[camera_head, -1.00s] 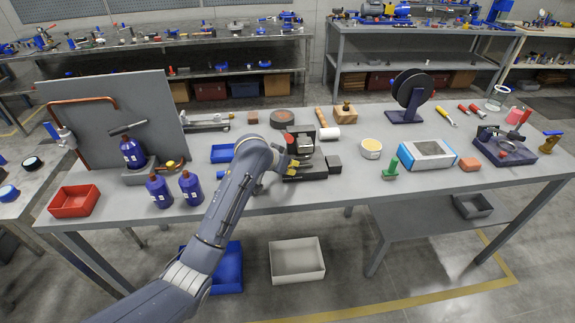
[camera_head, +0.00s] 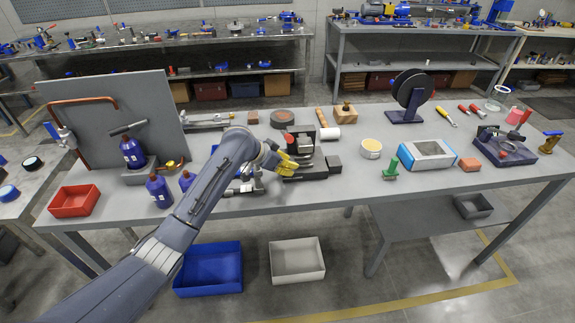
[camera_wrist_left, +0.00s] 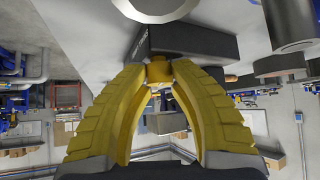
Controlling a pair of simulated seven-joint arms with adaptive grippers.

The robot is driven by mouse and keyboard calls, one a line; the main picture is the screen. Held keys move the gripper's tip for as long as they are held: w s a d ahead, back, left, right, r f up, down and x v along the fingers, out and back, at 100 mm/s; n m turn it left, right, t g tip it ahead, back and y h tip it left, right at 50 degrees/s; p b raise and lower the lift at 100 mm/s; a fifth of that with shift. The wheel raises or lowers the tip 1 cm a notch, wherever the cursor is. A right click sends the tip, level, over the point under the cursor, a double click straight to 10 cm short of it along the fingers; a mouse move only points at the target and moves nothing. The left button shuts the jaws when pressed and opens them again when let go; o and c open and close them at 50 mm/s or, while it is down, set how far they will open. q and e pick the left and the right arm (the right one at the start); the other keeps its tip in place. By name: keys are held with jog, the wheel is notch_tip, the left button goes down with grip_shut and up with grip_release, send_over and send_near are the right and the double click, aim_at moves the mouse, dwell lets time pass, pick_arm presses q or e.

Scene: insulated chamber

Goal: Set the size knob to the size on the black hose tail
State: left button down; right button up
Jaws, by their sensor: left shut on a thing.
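A dark device (camera_head: 318,172) with a red part and a black block stands at the middle of the bench. My left gripper (camera_head: 288,163), with yellow fingers, reaches its left side from the left. In the left wrist view, the yellow fingers (camera_wrist_left: 158,76) meet around a small brass-coloured knob (camera_wrist_left: 158,67) on the dark device body (camera_wrist_left: 190,44). The gripper is shut on this knob. I cannot read any size marking. I cannot make out the black hose tail for certain. My right gripper is not in view.
Purple-blue bottles (camera_head: 158,191) and a red tray (camera_head: 75,201) stand to the left. A green part (camera_head: 391,168), a round tin (camera_head: 371,148) and a blue-and-white box (camera_head: 427,154) stand to the right. A black reel (camera_head: 411,90) stands behind. The front right of the bench is clear.

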pick_arm(q)
jog(key=c, duration=1.1)
grip_release()
jog(key=shift+c, duration=0.2)
jog(key=v, duration=1.2)
jog(key=shift+o, duration=0.2)
jog(key=shift+f, duration=0.1)
